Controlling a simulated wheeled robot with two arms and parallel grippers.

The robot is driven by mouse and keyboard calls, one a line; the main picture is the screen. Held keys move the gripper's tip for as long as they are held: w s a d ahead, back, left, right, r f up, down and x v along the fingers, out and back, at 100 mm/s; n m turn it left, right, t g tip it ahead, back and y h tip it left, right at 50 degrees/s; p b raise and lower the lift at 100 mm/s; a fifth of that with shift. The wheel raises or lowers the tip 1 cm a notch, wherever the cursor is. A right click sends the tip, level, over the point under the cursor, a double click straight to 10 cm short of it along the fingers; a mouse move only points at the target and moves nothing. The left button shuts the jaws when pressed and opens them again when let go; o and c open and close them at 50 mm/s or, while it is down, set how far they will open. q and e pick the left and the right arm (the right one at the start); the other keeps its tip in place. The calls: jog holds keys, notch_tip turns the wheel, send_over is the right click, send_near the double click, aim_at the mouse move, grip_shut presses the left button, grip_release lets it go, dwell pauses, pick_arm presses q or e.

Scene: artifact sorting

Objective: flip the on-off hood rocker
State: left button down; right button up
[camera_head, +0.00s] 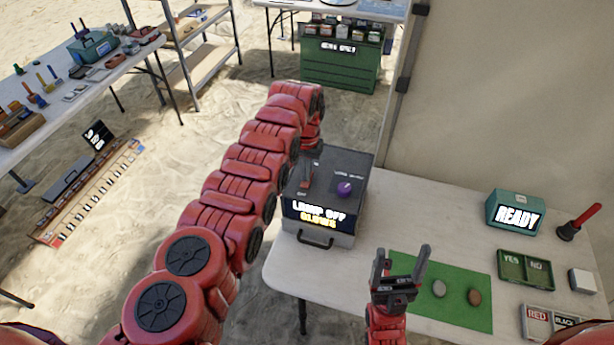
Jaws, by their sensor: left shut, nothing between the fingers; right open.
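A dark grey hood box (335,214) stands at the left end of the white table. Its front display reads "LAMP OFF" and "GLOWS". A purple knob (344,189) and a small red rocker (304,180) sit on its top. My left arm reaches along the box's left side, and my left gripper (309,152) is shut, pointing down over the top near the rocker. I cannot tell whether it touches the rocker. My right gripper (402,262) is open and empty above the front of the table, at the left edge of a green mat (460,312).
Two stones, one grey (439,289) and one brown (474,297), lie on the mat. A teal "READY" box (514,211), a green YES/NO tray (525,268), a RED/BLACK tray (549,322), a white block (582,281) and a red-handled tool (579,222) stand to the right. The table behind the mat is clear.

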pick_arm(q)
notch_tip(320, 180, up, 4)
jog(key=p, duration=0.2)
jog(key=shift+r+p, duration=0.1)
jog(key=shift+p, duration=0.25)
notch_tip(320, 180, up, 2)
jog(key=shift+r+p, duration=0.1)
jog(key=shift+p, duration=0.3)
